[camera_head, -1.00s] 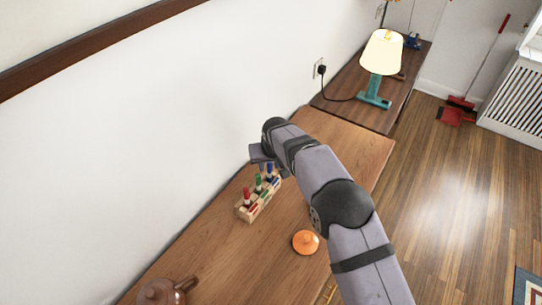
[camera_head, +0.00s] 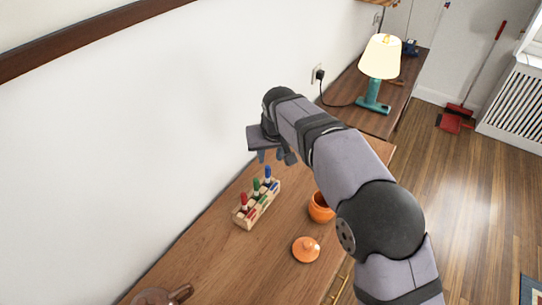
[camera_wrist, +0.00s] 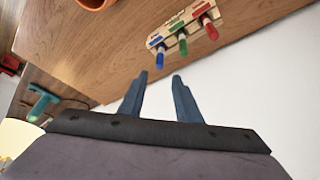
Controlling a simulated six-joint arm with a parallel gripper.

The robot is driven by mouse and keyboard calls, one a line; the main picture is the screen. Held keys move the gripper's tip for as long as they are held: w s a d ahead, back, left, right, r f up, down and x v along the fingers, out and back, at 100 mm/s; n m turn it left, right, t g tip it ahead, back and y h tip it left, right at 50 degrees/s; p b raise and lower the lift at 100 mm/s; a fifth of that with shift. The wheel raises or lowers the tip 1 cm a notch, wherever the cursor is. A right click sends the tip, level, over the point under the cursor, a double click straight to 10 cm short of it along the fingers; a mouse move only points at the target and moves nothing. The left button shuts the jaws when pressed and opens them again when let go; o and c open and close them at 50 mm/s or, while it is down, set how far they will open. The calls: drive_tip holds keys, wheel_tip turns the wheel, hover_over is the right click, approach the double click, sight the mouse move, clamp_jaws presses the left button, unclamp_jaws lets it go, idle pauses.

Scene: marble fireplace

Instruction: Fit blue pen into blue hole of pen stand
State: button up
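The wooden pen stand (camera_head: 257,208) sits on the table near the wall, with colored marks on it; it also shows in the wrist view (camera_wrist: 172,32). The blue pen (camera_head: 268,173) stands upright at the stand's far-right end, beside the blue mark, and shows in the wrist view (camera_wrist: 160,59). A green pen (camera_head: 257,185) and a red pen (camera_head: 243,200) stand in line with it. My gripper (camera_wrist: 160,76) is open and empty, above and apart from the blue pen. The pen's lower end in the hole is not clearly visible.
An orange pot (camera_head: 320,208) and its orange lid (camera_head: 306,249) are on the table right of the stand. A brown teapot (camera_head: 158,297) is at the near end. A lamp (camera_head: 374,90) stands on a farther table. The white wall runs behind the stand.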

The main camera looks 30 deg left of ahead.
drive_tip(key=w+d+f+m+g+h, duration=0.15)
drive_tip(key=d+m, duration=0.25)
drive_tip(key=d, duration=2.4)
drive_tip(key=s+d+f+m+g+h, duration=0.1)
drive_tip(key=s+d+f+m, duration=0.1)
drive_tip(key=s+d, duration=0.7)
drive_tip(key=s+d+f+m, duration=0.3)
drive_tip(key=s+d, duration=0.6)
drive_tip(key=d, duration=0.2)
drive_tip(key=shift+s+d+f+g+h, duration=0.2)
drive_tip(key=shift+d+f+g+h, duration=0.05)
drive_tip(key=shift+f+g+h, duration=0.1)
